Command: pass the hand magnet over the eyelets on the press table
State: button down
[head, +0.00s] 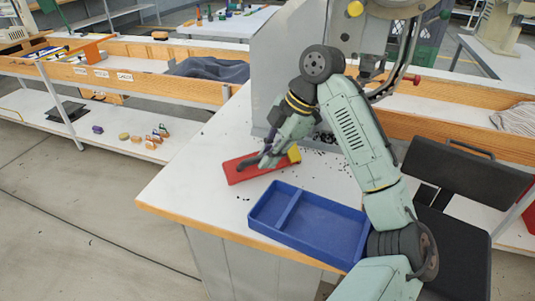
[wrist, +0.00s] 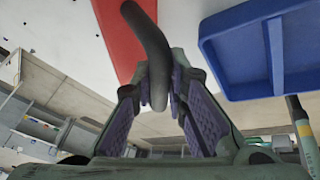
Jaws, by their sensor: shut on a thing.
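The hand magnet is a flat red bar (head: 240,174) with a dark curved handle and a yellow piece at its right end. It is over the white press table, left of the press; I cannot tell whether it touches the tabletop. My gripper (head: 268,158) is shut on the handle, which shows between the fingers in the wrist view (wrist: 150,45). The red bar also shows there behind it (wrist: 118,35). Small dark eyelets (head: 331,168) lie scattered on the table, thickest near the press base, partly hidden by my arm.
A blue two-part tray (head: 325,222) sits at the table's front edge; no eyelets are visible in it. A grey panel (head: 287,65) and the press stand behind. A black chair (head: 455,185) is at the right. The table's left corner is mostly clear.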

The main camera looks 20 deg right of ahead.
jog(key=shift+d+r+p, duration=0.1)
jog(key=shift+r+p, duration=0.25)
jog(key=shift+r, duration=3.1)
